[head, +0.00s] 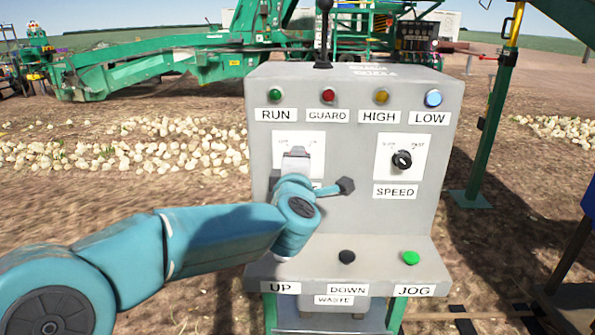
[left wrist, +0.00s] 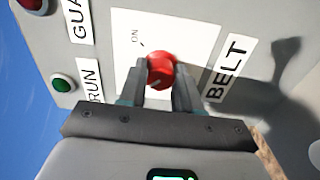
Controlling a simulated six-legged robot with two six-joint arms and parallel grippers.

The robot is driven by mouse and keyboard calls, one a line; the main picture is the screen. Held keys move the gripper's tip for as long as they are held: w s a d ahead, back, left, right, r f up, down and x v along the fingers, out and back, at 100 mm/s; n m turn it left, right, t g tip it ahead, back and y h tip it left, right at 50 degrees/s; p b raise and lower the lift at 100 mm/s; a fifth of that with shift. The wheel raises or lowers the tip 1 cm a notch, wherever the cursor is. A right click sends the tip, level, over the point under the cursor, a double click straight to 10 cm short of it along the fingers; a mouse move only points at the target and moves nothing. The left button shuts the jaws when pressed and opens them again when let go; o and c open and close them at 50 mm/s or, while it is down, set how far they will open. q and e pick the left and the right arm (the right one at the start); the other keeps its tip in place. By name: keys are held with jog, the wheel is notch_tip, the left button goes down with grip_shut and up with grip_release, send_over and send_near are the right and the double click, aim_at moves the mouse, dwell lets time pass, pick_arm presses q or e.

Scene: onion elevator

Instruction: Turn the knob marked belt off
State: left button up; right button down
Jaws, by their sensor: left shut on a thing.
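The grey control box (head: 350,235) stands upright in front of me. The red belt knob (left wrist: 160,68) sits on a white plate (left wrist: 193,40) above the label BELT (left wrist: 230,68); the ON mark (left wrist: 135,36) shows beside it. My left gripper (left wrist: 160,88) is shut on the red knob, one finger on either side. Which way the knob points is hard to tell. In the head view my left gripper (head: 296,158) covers the knob, and my arm hides most of the BELT label. My right gripper is not in view.
A black SPEED knob (head: 402,159) is to the right. A black button (head: 347,257) and the green JOG button (head: 410,258) are on the lower ledge. A black stick (head: 324,30) rises on top.

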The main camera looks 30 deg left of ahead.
pick_arm(q)
jog(key=shift+n, duration=0.4)
jog(key=shift+r, duration=0.1)
jog(key=o, duration=1.1)
jog(key=shift+c, duration=0.2)
jog(key=v, duration=1.6)
jog(key=shift+p, duration=0.4)
jog(key=shift+s+d, duration=0.1)
jog(key=shift+d, duration=0.05)
